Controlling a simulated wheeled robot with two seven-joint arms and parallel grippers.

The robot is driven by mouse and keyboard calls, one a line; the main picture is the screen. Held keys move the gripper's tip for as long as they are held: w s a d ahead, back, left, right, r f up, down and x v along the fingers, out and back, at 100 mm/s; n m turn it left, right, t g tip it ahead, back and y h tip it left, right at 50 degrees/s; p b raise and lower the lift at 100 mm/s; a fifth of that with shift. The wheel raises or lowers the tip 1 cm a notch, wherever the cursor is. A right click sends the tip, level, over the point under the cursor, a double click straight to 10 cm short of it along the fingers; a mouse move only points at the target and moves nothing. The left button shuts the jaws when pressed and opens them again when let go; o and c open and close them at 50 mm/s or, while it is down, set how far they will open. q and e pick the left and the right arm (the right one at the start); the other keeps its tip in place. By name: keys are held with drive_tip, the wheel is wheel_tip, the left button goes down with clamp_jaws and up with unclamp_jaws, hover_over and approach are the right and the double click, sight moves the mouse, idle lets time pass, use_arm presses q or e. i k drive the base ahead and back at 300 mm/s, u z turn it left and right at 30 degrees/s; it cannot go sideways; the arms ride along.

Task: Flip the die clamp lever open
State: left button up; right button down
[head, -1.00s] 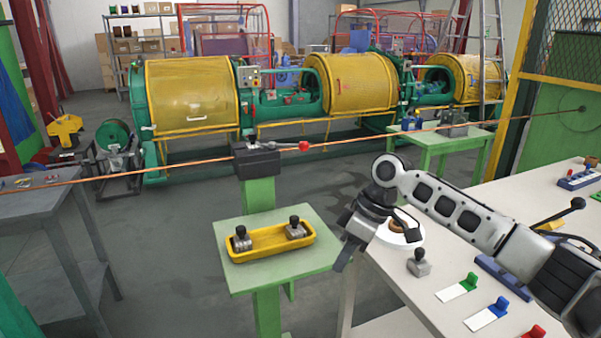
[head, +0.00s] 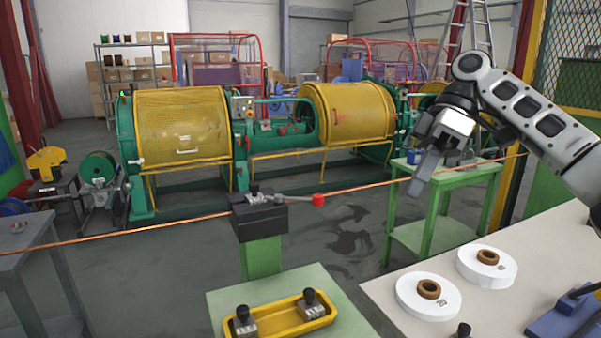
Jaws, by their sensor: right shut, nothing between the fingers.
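The die clamp is a dark block (head: 259,220) on a green post, with the copper wire (head: 130,232) running through it. Its grey lever (head: 292,198) lies nearly flat across the top and points right, ending in a red knob (head: 318,200). My right gripper (head: 419,182) is up and to the right of the red knob, clear of it, fingers pointing down and left. It is shut and empty. My left gripper is not in view.
A yellow tray (head: 272,325) with two black-knobbed metal pieces sits on the green stand below the clamp. Two white discs with brown rings (head: 430,300) lie on the white table at right. The wire passes close to my right gripper. A green table (head: 440,172) stands behind.

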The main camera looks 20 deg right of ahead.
sight(318, 200)
drive_tip(key=i, duration=0.95)
